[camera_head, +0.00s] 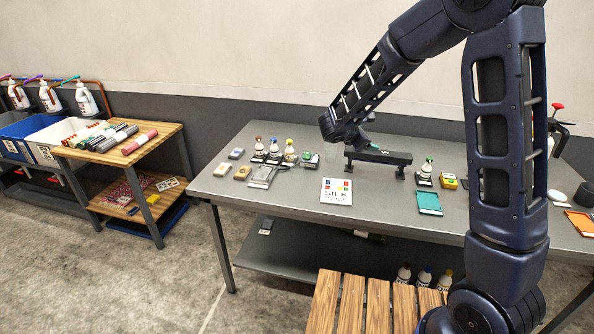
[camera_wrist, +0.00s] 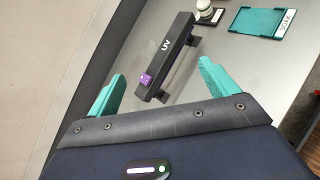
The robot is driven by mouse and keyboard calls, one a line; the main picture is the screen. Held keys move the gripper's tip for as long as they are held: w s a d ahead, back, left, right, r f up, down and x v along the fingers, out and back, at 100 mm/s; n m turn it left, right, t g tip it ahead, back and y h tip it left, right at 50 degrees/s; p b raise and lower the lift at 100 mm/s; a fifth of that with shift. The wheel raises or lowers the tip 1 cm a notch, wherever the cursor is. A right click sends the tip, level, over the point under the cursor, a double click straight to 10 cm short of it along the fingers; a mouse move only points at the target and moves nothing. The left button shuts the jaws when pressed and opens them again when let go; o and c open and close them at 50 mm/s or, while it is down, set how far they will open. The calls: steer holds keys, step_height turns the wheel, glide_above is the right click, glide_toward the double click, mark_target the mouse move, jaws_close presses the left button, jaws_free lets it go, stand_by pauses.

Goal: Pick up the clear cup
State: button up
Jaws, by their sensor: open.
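I cannot make out the clear cup for certain. A faint see-through shape (camera_head: 331,151), perhaps the cup, shows below my wrist at the left end of the black UV lamp bar in the head view. My gripper (camera_wrist: 161,69) is open, its teal fingers spread wide with nothing seen held. In the head view it is low over the table, close to the UV lamp bar (camera_head: 378,156).
A wooden side table (camera_head: 165,140) stands left. The table's front left is clear.

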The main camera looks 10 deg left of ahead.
steer(key=a+f+n+t+y, duration=0.2)
steer(key=a+f+n, duration=0.35)
steer(key=a, duration=0.65)
steer(key=n+t+y, duration=0.2)
steer(key=n+y, duration=0.3)
steer(key=n, duration=0.1)
glide_toward(298, 159)
steer(key=x, duration=1)
steer(key=shift+f, duration=0.45)
steer(key=shift+s, duration=0.1)
steer(key=c, duration=1)
